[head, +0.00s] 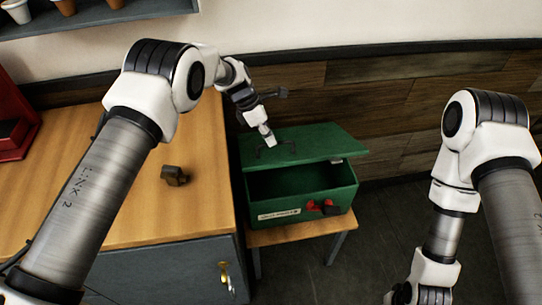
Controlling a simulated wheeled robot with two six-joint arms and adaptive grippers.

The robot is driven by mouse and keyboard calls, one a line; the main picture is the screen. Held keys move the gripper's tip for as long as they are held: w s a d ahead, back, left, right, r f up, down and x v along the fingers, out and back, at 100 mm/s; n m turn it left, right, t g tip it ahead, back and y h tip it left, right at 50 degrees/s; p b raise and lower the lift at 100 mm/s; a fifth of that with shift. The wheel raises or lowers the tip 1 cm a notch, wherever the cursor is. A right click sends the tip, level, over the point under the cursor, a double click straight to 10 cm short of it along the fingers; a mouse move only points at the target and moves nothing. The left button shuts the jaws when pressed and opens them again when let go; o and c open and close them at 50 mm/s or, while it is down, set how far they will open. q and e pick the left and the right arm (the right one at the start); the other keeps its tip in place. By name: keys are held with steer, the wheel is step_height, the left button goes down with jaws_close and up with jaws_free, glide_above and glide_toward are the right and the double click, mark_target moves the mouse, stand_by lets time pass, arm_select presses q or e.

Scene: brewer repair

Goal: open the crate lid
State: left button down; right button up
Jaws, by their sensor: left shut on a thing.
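The green crate (300,193) stands on a small wooden stand right of the bench. Its green lid (315,146) is raised at the front, and the dark inside shows below its edge. My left gripper (268,141) is at the dark handle (277,149) on top of the lid and is shut on it; the fingertips are small in view. A red latch (320,206) with a dark part sits on the crate's front. Only a dark piece of my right gripper (402,294) shows at the bottom edge, away from the crate; its jaws cannot be made out.
A small dark brown part (174,176) lies on the wooden bench (205,135). A red machine (14,115) stands at the far left. A key with a yellow tag (225,275) is on the grey cabinet front. The wood-panelled wall is close behind the crate. Floor to the right is clear.

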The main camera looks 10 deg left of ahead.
arm_select(q)
steer(key=shift+w+a+r+b, duration=0.35)
steer(key=shift+w+r, duration=0.3)
steer(key=shift+w, duration=0.15)
steer(key=shift+w+a+r+b, duration=0.2)
steer(key=shift+w+a+r, duration=0.15)
steer(key=shift+w+r, duration=0.4)
steer(key=shift+f, duration=0.15)
steer(key=c, duration=1.2)
jaws_free()
steer(key=shift+f, duration=0.1)
steer(key=shift+w+a+f, duration=0.15)
steer(key=shift+w+f, duration=0.3)
steer(key=shift+w, duration=0.25)
steer(key=v, duration=0.8)
steer(key=shift+s+d, duration=0.25)
steer(key=shift+r, duration=0.15)
jaws_close()
steer(key=shift+s+d, duration=0.1)
